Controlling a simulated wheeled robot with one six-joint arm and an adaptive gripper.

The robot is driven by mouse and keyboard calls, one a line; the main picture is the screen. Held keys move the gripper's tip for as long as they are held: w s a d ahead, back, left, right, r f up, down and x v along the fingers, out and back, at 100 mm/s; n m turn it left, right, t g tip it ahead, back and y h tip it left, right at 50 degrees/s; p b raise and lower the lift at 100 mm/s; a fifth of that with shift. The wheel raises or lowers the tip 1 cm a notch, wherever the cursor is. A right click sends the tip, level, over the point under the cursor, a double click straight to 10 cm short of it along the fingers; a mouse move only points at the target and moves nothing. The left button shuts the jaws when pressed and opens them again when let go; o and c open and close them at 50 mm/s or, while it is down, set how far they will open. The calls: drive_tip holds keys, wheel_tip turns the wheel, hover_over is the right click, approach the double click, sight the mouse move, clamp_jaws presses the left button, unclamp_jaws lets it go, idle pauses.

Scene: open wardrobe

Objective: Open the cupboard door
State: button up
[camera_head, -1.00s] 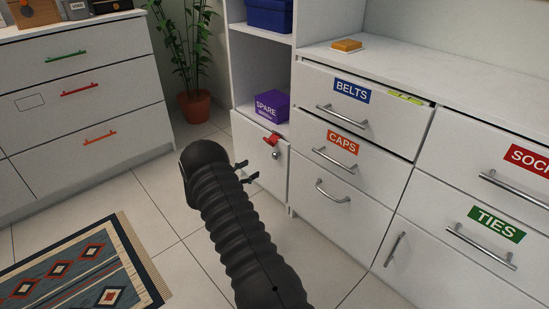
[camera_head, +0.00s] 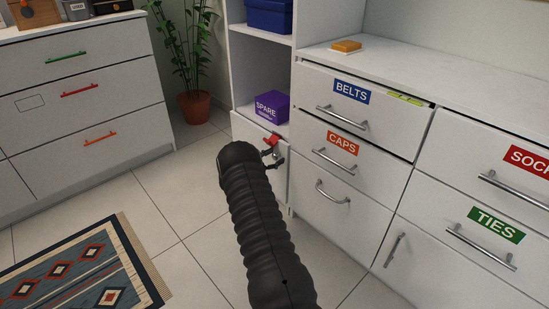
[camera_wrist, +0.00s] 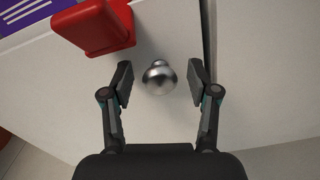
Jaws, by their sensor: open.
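The small white cupboard door (camera_head: 243,130) is below the shelf with the purple box. It looks shut in the head view, where my arm hides much of it. Its round metal knob (camera_wrist: 159,77) shows in the wrist view, left of a dark vertical gap. A red latch piece (camera_wrist: 100,25) sits at the door's top edge, up and left of the knob; it also shows in the head view (camera_head: 270,141). My gripper (camera_wrist: 160,82) is open, with one finger on each side of the knob in the picture and a visible space at each side. Depth between fingertips and knob is unclear.
A purple SPARE box (camera_head: 270,107) stands on the shelf above. Right of it is a drawer unit; its BELTS drawer (camera_head: 390,118) is slightly open. A potted plant (camera_head: 194,107) and a patterned rug (camera_head: 75,275) are to the left. Tiled floor between is clear.

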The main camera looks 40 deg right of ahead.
drive_tip(key=shift+d, duration=0.15)
clamp_jaws()
